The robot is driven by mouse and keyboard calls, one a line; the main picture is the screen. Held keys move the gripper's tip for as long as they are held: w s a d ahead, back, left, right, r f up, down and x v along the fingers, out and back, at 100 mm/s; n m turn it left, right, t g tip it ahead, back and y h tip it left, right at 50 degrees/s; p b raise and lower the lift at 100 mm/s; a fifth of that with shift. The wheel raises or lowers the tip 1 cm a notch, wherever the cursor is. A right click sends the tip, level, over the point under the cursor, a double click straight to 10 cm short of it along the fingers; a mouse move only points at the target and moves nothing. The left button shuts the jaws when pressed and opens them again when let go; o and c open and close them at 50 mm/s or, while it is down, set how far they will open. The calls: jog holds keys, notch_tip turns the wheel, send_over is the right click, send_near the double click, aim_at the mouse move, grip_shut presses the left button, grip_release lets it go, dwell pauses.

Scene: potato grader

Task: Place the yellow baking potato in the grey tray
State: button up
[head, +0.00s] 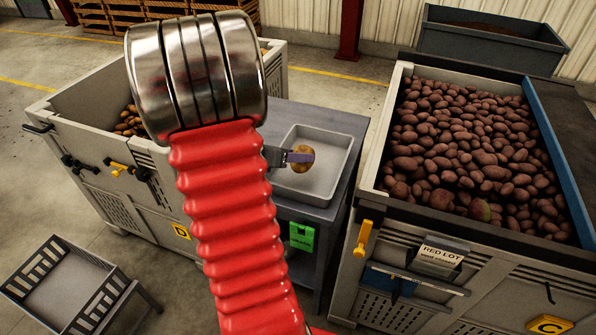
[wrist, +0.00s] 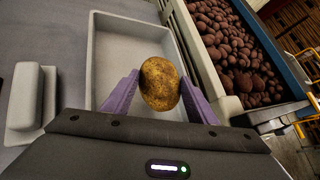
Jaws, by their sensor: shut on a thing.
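The yellow baking potato (wrist: 160,84) is held between the two purple fingers of my gripper (wrist: 161,98), which is shut on it. In the head view the potato (head: 299,160) shows beside one purple finger of my gripper (head: 301,157), over the grey tray (head: 327,191). The tray lies on a grey table between two large bins. In the wrist view the tray (wrist: 105,50) is behind the potato, and its inside looks empty. I cannot tell whether the potato touches the tray floor. My arm hides part of the table in the head view.
A bin of red potatoes (head: 465,140) stands right of the table, with a RED LOT sign (head: 443,254). Another bin (head: 100,165) with some potatoes is on the left. A slatted crate (head: 75,285) is on the floor. A pale block (wrist: 30,100) lies left of the tray.

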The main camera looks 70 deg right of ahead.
jog(key=shift+f, duration=1.35)
jog(key=shift+f, duration=1.85)
jog(key=shift+f, duration=0.1)
jog(key=o, duration=1.4)
jog(key=shift+c, duration=0.2)
jog(key=v, duration=1.2)
